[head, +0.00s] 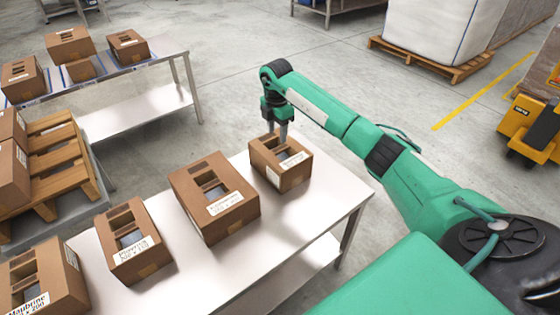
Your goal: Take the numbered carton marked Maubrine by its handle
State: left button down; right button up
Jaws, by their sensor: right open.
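The carton marked Maubrine (55,278) is a brown box at the bottom left corner, on the near metal table (95,262). Its white label faces me and is partly cut off by the picture's edge. Dark openings show in its top; I cannot make out its handle clearly. My right gripper (281,138) is open, pointing down at the back of a different, smaller carton (284,176) at the table's right end. It is far from the Maubrine carton, and whether its fingertips touch the smaller carton is unclear. My left gripper is not in view.
Two more labelled cartons, a middle one (130,242) and a larger one (232,222), stand between the Maubrine carton and my right gripper. A second table (160,52) with several cartons and a wooden pallet (62,160) are at the left.

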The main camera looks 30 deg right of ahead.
aim_at(277, 149)
notch_tip(277, 149, down, 9)
jog(key=shift+a+r, duration=0.1)
jog(key=shift+r, duration=0.15)
grip_shut()
dwell(0.4)
